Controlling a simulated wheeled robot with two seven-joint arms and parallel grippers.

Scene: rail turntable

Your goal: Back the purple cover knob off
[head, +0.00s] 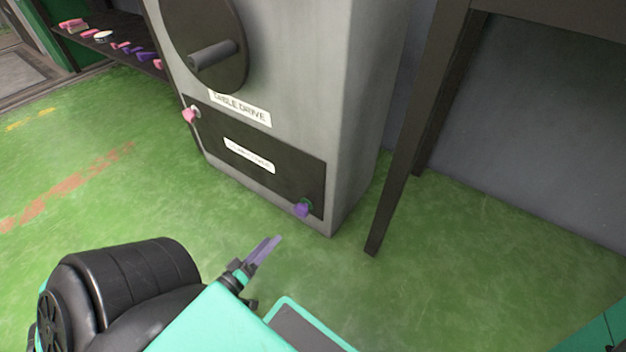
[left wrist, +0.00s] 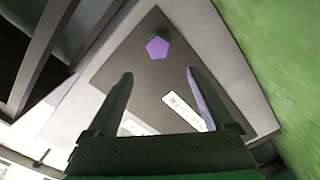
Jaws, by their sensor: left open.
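The purple cover knob (head: 302,208) sits at the lower right corner of the dark cover plate (head: 290,181) on the grey cabinet. In the left wrist view the knob (left wrist: 157,47) shows as a purple five-sided face, ahead of and between the fingertips. My left gripper (head: 268,250) is in front of the cabinet in the head view, below and left of the knob and apart from it. In the left wrist view its fingers (left wrist: 158,80) are spread with nothing between them. My right gripper is not in view.
A pink knob (head: 190,115) is at the cover's upper left. A handwheel with a grey handle (head: 213,54) is above. A dark table leg (head: 405,150) stands right of the cabinet. A shelf (head: 118,48) with several small parts is at upper left. Green floor is clear in front.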

